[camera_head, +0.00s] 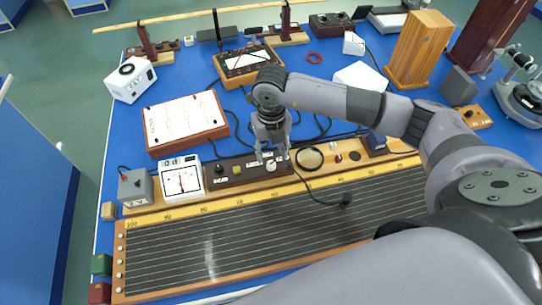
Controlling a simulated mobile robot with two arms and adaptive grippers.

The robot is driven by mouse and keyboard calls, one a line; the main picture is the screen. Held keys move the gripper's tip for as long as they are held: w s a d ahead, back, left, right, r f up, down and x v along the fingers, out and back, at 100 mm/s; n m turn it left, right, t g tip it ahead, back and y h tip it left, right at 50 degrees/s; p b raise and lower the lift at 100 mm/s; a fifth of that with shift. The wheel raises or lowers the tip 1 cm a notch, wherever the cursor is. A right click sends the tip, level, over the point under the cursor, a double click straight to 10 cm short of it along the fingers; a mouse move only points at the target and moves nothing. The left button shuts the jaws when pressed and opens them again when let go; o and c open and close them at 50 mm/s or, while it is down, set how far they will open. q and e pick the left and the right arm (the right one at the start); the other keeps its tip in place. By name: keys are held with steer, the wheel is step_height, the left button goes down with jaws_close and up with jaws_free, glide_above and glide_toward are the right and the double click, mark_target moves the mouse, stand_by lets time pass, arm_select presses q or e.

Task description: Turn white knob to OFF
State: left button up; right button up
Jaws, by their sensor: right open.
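A dark brown control box (226,181) stands on the wooden rail behind the long striped board. A small white knob (271,166) sits near its right end. A black knob and a small yellowish part sit further left on the box. My right gripper (273,157) points down right over the white knob, with its fingers open. The fingertips partly cover the area around the knob. Whether they touch it, and which way the knob points, is too small to tell. My left gripper does not show.
A white-faced meter (182,178) and a grey box (135,188) stand left of the control box. Black cables run behind. The striped board (240,245) lies in front.

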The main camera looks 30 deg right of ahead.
mark_target(271, 163)
steer(key=shift+f+p, duration=0.35)
steer(key=shift+f, duration=2.05)
jaws_close()
